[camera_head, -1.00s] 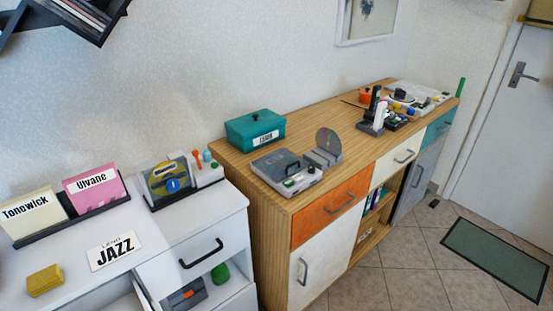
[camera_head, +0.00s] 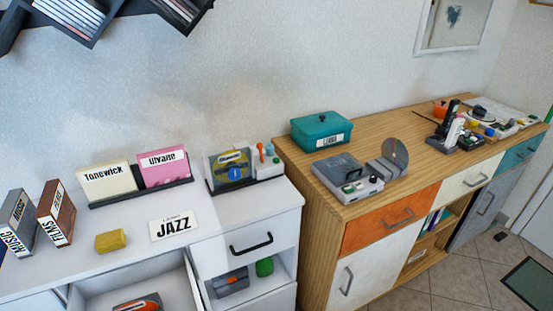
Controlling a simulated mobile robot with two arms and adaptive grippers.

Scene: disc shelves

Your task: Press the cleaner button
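A grey box-shaped device (camera_head: 345,170) with a dark handled lid sits on the near left part of the wooden cabinet top. It looks like the disc cleaner, though I can read no label on it. Its lid looks closed. A small green button (camera_head: 349,188) shows on its front panel, with other small controls beside it. A disc (camera_head: 395,155) stands upright in a grey holder just right of the device. Neither of my grippers is in view.
A teal lidded box (camera_head: 321,137) stands behind the device. The wooden cabinet top (camera_head: 430,130) has free room behind the disc.

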